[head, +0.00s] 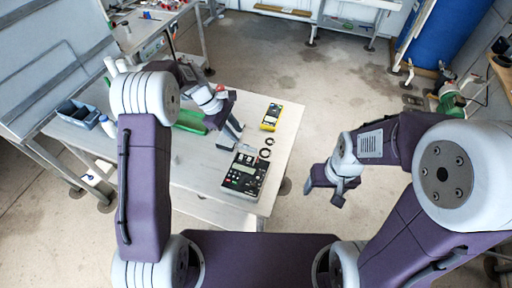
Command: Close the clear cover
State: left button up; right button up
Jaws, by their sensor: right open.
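I cannot clearly make out a clear cover in the head view. A green object (190,121) sits on the table, partly hidden behind my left arm. A black device with a control panel (243,174) lies near the table's front right edge. My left gripper (233,133) is over the table, between the green object and the black device, fingers pointing down to the right. Its fingers are too small and overlapped to show whether they are open. My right gripper (324,191) is open and empty, off the table's right side above the floor.
The light table (190,165) also holds a yellow meter (270,117), black rings (265,148) by the device and a blue-grey bin (78,114) at the left. A blue drum (440,40) stands back right.

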aim_at(246, 145)
pick_arm(q)
jog(key=p+x, duration=0.1)
jog(key=x, duration=0.8)
jog(key=shift+w+d+f+p, duration=0.1)
jog(key=shift+w+f+p, duration=0.05)
jog(key=shift+p, duration=0.15)
grip_shut()
dwell(0.9)
